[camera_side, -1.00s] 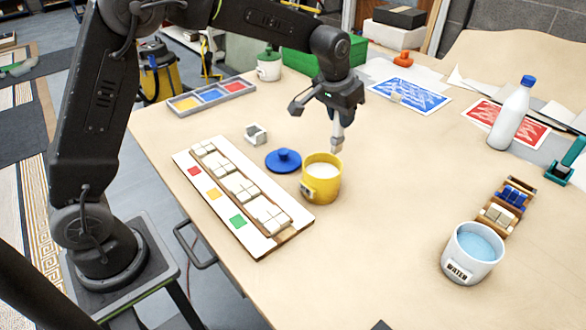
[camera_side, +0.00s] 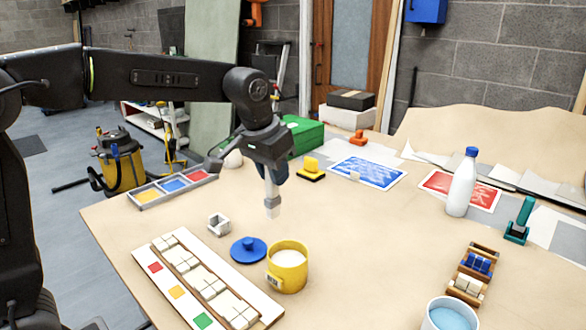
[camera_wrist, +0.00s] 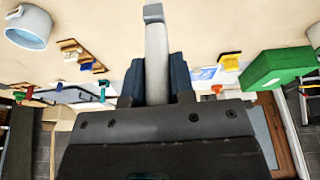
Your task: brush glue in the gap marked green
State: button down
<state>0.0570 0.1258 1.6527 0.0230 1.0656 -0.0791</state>
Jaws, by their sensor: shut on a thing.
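My gripper (camera_side: 277,172) is shut on a pale brush (camera_side: 272,197), which points down in the side view. The wrist view shows the brush (camera_wrist: 156,55) between my dark blue fingers (camera_wrist: 155,88). The brush tip appears above and behind the yellow glue pot (camera_side: 287,275), clear of it. The pot is open, with white glue (camera_side: 288,257) inside. The white mosaic panel (camera_side: 155,250) carries red, yellow and green marks beside a row of pale tile groups (camera_side: 208,287). The green mark (camera_side: 202,321) is at the near end. I cannot tell whether any gap holds glue.
A blue lid (camera_side: 248,250) and a small whitish block (camera_side: 218,224) lie between pot and tray (camera_side: 172,188). A water cup (camera_side: 450,316), tile racks (camera_side: 476,264) and a white bottle (camera_side: 461,183) stand at right. The table right of the pot is clear.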

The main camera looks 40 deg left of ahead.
jog(key=s+f, duration=0.2)
jog(key=s, duration=1.5)
notch_tip(320, 180, down, 12)
jog(key=f, duration=0.1)
jog(key=shift+w+a+r, duration=0.6)
jog(key=shift+w+a, duration=0.35)
jog(key=shift+w, duration=2.4)
jog(key=shift+s, duration=3.05)
notch_tip(320, 180, up, 7)
jog(key=shift+f, duration=0.2)
